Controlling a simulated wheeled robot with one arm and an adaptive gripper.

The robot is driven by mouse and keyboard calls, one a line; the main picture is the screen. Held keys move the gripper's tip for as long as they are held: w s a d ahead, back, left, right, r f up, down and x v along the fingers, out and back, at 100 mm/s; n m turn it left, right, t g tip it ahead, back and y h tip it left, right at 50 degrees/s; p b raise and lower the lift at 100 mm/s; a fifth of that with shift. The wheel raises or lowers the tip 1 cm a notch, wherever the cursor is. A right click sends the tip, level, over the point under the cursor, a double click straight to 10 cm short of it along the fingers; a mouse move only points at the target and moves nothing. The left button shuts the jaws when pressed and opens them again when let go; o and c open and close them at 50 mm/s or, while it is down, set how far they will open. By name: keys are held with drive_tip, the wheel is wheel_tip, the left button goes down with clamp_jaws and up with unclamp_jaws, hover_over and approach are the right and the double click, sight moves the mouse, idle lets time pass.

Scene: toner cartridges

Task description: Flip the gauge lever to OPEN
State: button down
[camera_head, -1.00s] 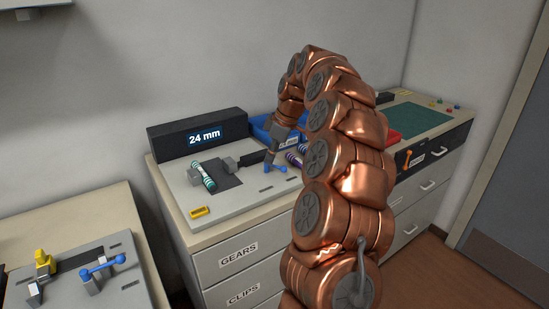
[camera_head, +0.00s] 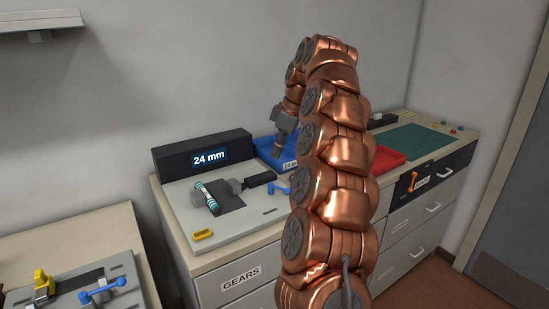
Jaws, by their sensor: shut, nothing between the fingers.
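The gauge is a light grey bench unit (camera_head: 182,214) on the cabinet, with a dark display (camera_head: 209,157) reading 24 mm. Its small blue lever (camera_head: 278,189) sits on the right of the unit, partly beside my arm. No OPEN mark is readable, so I cannot tell the lever's setting. A teal-and-white striped cartridge (camera_head: 207,198) lies on the dark slot, beside the grey gauge jaw (camera_head: 229,187). My gripper (camera_head: 279,154) is shut and empty, pointing down above and behind the lever, in front of the blue bin. It is apart from the lever.
A blue bin (camera_head: 265,147) stands behind my gripper, and a red tray (camera_head: 387,160) is right of my arm. A yellow label block (camera_head: 202,235) is at the gauge's front left. Another fixture with a blue handle (camera_head: 102,291) stands on the left bench. My arm hides the counter's middle.

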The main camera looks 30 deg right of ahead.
drive_tip(key=shift+p+v, duration=0.3)
drive_tip(key=shift+v, duration=0.75)
drive_tip(key=shift+w, duration=0.1)
drive_tip(key=s+a+m+g+p, duration=0.1)
drive_tip(key=s+a, duration=0.5)
drive_tip(key=a, duration=0.4)
drive_tip(key=s+a+m+g+p, duration=0.1)
drive_tip(key=s+a+p, duration=0.1)
drive_tip(key=s+a, duration=0.65)
drive_tip(key=s+a+f+m+g, duration=0.1)
drive_tip(key=s+a+f+m, duration=0.1)
drive_tip(key=s+f, duration=0.2)
drive_tip(key=s+a+f+m+h+p, duration=0.1)
drive_tip(key=s+f, duration=0.3)
drive_tip(key=s, duration=0.7)
drive_tip(key=s+a+f+m+g+h, duration=0.1)
drive_tip(key=s+a+f+m, duration=0.2)
drive_tip(key=s, duration=0.5)
drive_tip(key=shift+s+a+f+g+p, duration=0.3)
drive_tip(key=shift+a+f+p, duration=0.1)
drive_tip(key=shift+f, duration=0.45)
